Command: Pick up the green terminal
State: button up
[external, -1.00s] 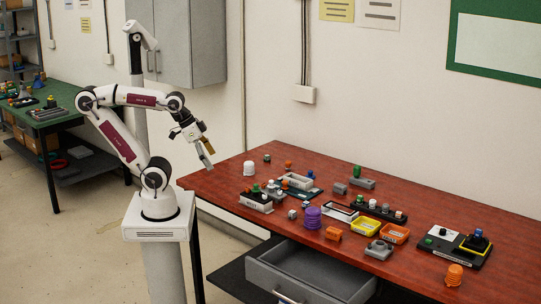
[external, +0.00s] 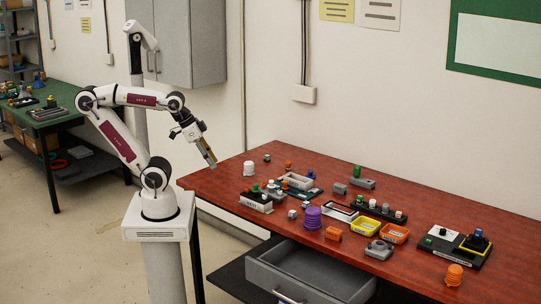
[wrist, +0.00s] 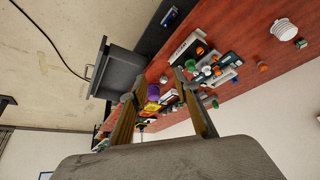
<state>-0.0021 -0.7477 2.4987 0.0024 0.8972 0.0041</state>
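Several green pieces are on the red-brown table; I cannot tell for sure which one is the green terminal. A green cylinder (external: 357,170) stands on a small grey base at the back middle. My gripper (external: 211,163) is in the air left of the table, apart from everything. In the wrist view its two fingers (wrist: 155,88) are spread with nothing held between them.
A purple ribbed stack (external: 312,217), yellow tray (external: 365,226) and orange tray (external: 395,233) crowd the middle of the table (external: 450,205). An open grey drawer (external: 310,275) juts out at the front. The back right of the table is mostly clear.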

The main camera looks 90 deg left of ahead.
jog(key=w+a+r+m+t+y, duration=0.15)
jog(key=w+a+m, duration=0.35)
jog(key=w+a, duration=0.5)
jog(key=w+a+m+t+y, duration=0.1)
jog(key=w+a+m+y, duration=0.4)
jog(key=a, duration=0.9)
jog(key=w+a+r+m+t, duration=0.1)
jog(key=w+a+m, duration=0.3)
jog(key=w+a, duration=0.65)
jog(key=s+a+f+m+t+h, duration=0.1)
jog(key=s+a+f+m, duration=0.1)
jog(key=a+f+m, duration=0.55)
jog(key=s+a+f+m+t, duration=0.15)
jog(key=a+f+m, duration=0.25)
jog(key=a+f, duration=0.65)
jog(key=s+a+f+m, duration=0.1)
jog(key=s+a+f+m+h, duration=0.1)
jog(key=s+a, duration=0.1)
jog(key=s+a+f+m, duration=0.1)
jog(key=shift+s+a+f, duration=0.3)
jog(key=shift+a, duration=0.1)
jog(key=shift+s+f+m+h, duration=0.2)
jog(key=shift+f+m+h, duration=0.1)
jog(key=shift+m+h, duration=0.05)
